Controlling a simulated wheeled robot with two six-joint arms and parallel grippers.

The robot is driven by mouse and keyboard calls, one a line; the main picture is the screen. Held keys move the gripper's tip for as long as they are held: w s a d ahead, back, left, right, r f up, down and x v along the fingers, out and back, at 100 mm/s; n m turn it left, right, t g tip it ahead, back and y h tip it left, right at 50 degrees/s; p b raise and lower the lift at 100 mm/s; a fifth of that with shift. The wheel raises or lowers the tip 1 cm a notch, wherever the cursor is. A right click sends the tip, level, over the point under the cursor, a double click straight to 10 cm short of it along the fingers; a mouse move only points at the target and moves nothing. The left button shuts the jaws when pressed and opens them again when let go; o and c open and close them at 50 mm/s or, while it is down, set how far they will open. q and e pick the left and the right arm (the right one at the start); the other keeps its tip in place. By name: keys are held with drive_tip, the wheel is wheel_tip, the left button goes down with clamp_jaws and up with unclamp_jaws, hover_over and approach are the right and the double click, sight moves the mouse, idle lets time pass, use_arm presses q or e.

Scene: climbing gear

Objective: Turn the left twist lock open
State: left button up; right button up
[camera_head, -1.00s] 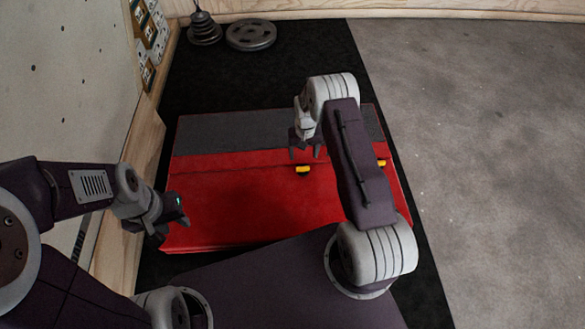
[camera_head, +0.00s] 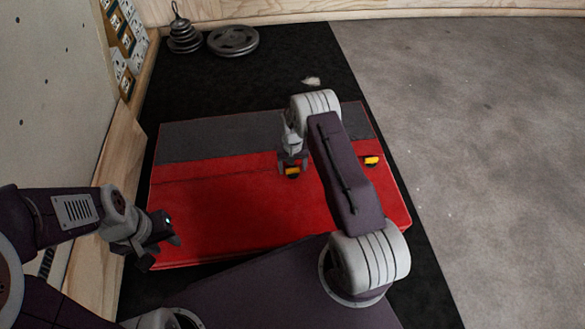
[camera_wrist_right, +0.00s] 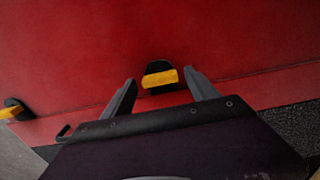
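The left twist lock (camera_head: 292,173) has a yellow handle on a black base and sits on the red-and-grey pad (camera_head: 215,220). It also shows in the right wrist view (camera_wrist_right: 160,78), its yellow bar lying nearly crosswise between the fingers. My right gripper (camera_head: 292,162) is open right at this lock; in its wrist view (camera_wrist_right: 160,80) one fingertip is on each side of the yellow bar, with gaps. Whether the fingers are down at its height is hard to tell. My left gripper (camera_head: 164,251) is open and empty over the pad's left front edge.
A second yellow twist lock (camera_head: 371,161) is at right on the pad, and at the left edge of the wrist view (camera_wrist_right: 14,109). Weight plates (camera_head: 233,40) lie at the back on the black mat (camera_head: 280,75). A wooden wall edge stands at left; grey floor at right is clear.

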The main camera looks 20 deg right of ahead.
drive_tip(key=c, duration=1.1)
drive_tip(key=shift+r+n+p, duration=0.1)
drive_tip(key=shift+n+p, duration=1.05)
drive_tip(key=shift+n, duration=0.45)
drive_tip(key=n+p, duration=0.1)
drive_tip(key=n, duration=0.3)
drive_tip(key=shift+n+p, duration=0.3)
drive_tip(key=shift+p, duration=0.1)
drive_tip(key=n+p, duration=0.1)
drive_tip(key=n, duration=0.4)
drive_tip(key=shift+n, duration=2.7)
drive_tip(key=o, duration=1.3)
drive_tip(key=shift+o, duration=0.2)
